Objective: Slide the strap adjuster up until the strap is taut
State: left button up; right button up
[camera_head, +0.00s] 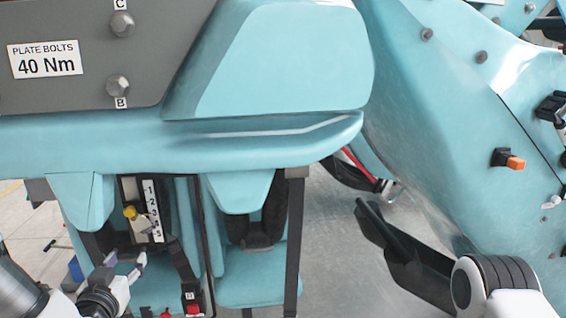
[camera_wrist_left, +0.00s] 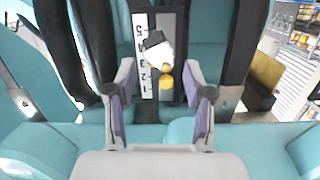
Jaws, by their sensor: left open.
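The strap adjuster, as far as I can tell, is the small white and yellow piece (camera_head: 137,220) on a dark upright panel, beside a white scale strip (camera_head: 152,205) numbered 1 to 5. In the left wrist view its yellow knob (camera_wrist_left: 165,82) and white body (camera_wrist_left: 160,56) lie beyond and between my fingers, and the scale shows upside down.
A turquoise seat shell (camera_head: 270,60) overhangs the panel. A large turquoise body (camera_head: 450,120) with an orange-tipped switch (camera_head: 508,159) fills the right side. Grey floor (camera_head: 330,240) shows between them.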

pick_arm(q)
jog(key=s+d+f+m+g+h, duration=0.1)
jog(key=s+d+f+g, duration=0.1)
jog(key=f, duration=0.6)
jog(key=s+d+f+m+g+h, duration=0.1)
jog(key=d+f+m+g, duration=0.1)
jog(key=f, duration=0.5)
jog(key=s+d+f+g+h, duration=0.1)
jog(key=s+d+f+g, duration=0.1)
jog(key=s+f+g, duration=0.4)
jog(key=s+d+f+g, duration=0.1)
jog(key=s+d+f, duration=0.2)
jog(key=s+f, duration=0.6)
jog(key=s+d+f+g+h, duration=0.1)
jog(key=s+d+f+g, duration=0.1)
jog(key=s+f+g, duration=0.4)
jog(key=s+r+p, duration=0.2)
jog(key=r+p, duration=0.5)
jog(key=p, duration=0.1)
jog(key=s+r+n+p, duration=0.1)
jog(key=s+r+p, duration=0.1)
jog(key=r+p, duration=0.5)
jog(key=shift+s+r+n+t+p, duration=0.25)
jog(key=shift+n+t+p, duration=0.05)
jog(key=shift+t+p, duration=0.15)
jog(key=shift+d, duration=0.1)
